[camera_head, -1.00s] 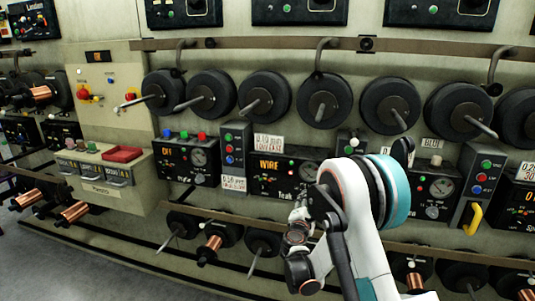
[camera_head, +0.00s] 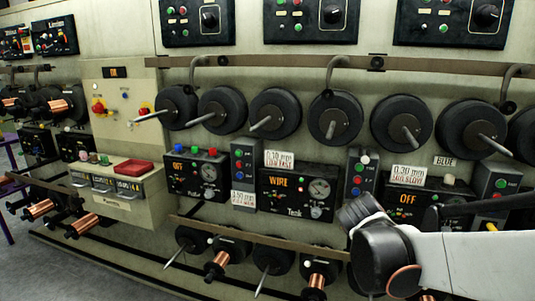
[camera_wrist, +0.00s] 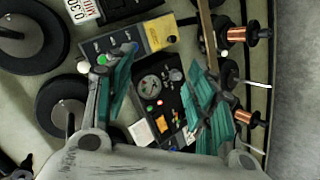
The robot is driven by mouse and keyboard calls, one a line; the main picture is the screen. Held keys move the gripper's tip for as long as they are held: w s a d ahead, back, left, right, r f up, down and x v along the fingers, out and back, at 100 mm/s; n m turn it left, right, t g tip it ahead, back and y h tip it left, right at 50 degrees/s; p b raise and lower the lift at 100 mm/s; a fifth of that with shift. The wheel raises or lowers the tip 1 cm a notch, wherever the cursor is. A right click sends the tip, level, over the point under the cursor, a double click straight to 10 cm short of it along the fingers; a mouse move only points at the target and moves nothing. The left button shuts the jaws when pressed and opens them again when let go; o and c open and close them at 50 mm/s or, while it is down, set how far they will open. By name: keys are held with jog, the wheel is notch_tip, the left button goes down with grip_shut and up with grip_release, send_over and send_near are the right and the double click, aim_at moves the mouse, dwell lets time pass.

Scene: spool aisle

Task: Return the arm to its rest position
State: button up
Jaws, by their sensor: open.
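My gripper (camera_wrist: 155,100) shows in the wrist view with its two teal-padded fingers spread apart and nothing between them. Beyond the fingers is a black control panel with a round gauge (camera_wrist: 150,86) and small lit buttons. In the head view my white and black arm reaches in from the right edge at the lower right. The gripper itself cannot be made out in the head view.
A rack wall carries a row of black spools (camera_head: 328,117) on spindles. Below it are control boxes (camera_head: 297,190) with gauges and labels. Copper spools (camera_head: 222,262) stick out lower down. A cabinet with a red tray (camera_head: 134,167) stands left. Grey floor (camera_head: 70,278) is clear at lower left.

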jog(key=s+a+f+m+g+y, duration=0.1)
jog(key=s+a+m, duration=0.1)
jog(key=s, duration=0.6)
jog(key=s+a+f+m+g+y, duration=0.1)
jog(key=s+m+y, duration=0.1)
jog(key=s, duration=0.7)
jog(key=s+a+f+m+g+y, duration=0.1)
jog(key=s+a+m+y, duration=0.1)
jog(key=s, duration=0.7)
jog(key=shift+s+a+f+m, duration=0.2)
jog(key=shift+a+f+m, duration=0.1)
jog(key=shift+m, duration=0.5)
